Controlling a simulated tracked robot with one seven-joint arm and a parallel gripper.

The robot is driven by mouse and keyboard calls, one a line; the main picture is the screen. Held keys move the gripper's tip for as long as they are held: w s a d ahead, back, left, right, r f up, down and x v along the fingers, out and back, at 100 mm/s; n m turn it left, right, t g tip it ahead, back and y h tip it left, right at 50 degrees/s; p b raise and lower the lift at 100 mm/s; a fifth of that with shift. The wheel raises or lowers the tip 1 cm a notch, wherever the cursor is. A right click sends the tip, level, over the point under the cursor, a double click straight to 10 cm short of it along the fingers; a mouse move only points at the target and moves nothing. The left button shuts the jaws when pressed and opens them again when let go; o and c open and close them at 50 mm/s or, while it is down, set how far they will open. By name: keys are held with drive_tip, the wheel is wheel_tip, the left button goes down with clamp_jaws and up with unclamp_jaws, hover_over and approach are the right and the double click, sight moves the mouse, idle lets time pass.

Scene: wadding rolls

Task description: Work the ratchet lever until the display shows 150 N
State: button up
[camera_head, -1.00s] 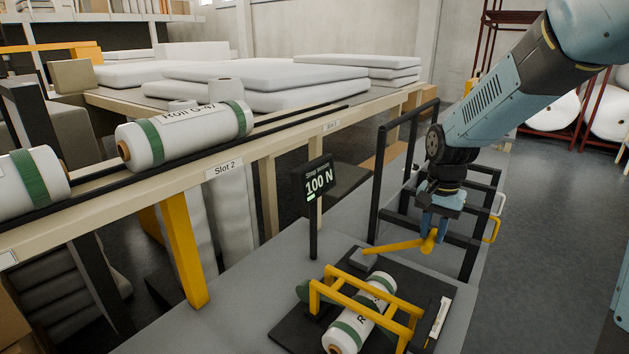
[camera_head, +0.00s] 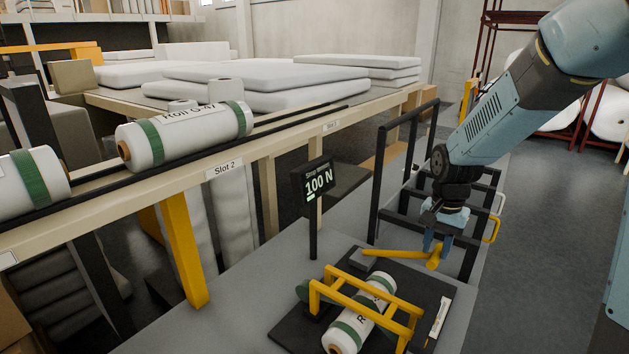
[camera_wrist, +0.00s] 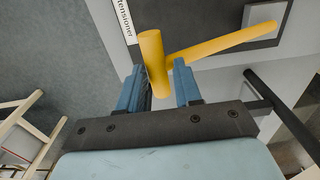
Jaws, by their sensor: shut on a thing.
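In the wrist view the upright yellow handle (camera_wrist: 152,62) stands between the two blue fingers of my gripper (camera_wrist: 160,85), and the lever arm runs off to the upper right. The display (camera_head: 318,183) on a black post reads 100 N with a small green bar below. A white roll with green bands (camera_head: 360,315) lies under a yellow frame (camera_head: 340,283) on the base plate.
A rail at left holds another banded roll (camera_head: 187,134) above a "Slot 2" label. A black tubular frame (camera_head: 385,170) stands close behind my gripper. White pads (camera_head: 265,85) lie on the table behind. Grey floor is clear at right.

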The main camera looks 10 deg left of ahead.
drive_tip(key=f, duration=0.1)
drive_tip(key=d+f, duration=0.1)
drive_tip(key=f, duration=0.1)
drive_tip(key=shift+s+d+f, duration=0.25)
drive_tip(key=shift+s+f, duration=0.05)
drive_tip(key=shift+f, duration=0.05)
idle(0.3)
drive_tip(key=shift+w+a+r, duration=0.2)
drive_tip(key=shift+a+r, duration=0.3)
drive_tip(key=shift+r, duration=1.15)
drive_tip(key=shift+w+a+r, duration=0.2)
drive_tip(key=shift+a+r, duration=0.3)
drive_tip(key=shift+r, duration=1.2)
drive_tip(key=shift+w+a+r, duration=0.2)
drive_tip(key=shift+a+r, duration=0.3)
drive_tip(key=shift+r, duration=1.15)
drive_tip(key=shift+r, duration=0.1)
drive_tip(key=shift+r, duration=2.9)
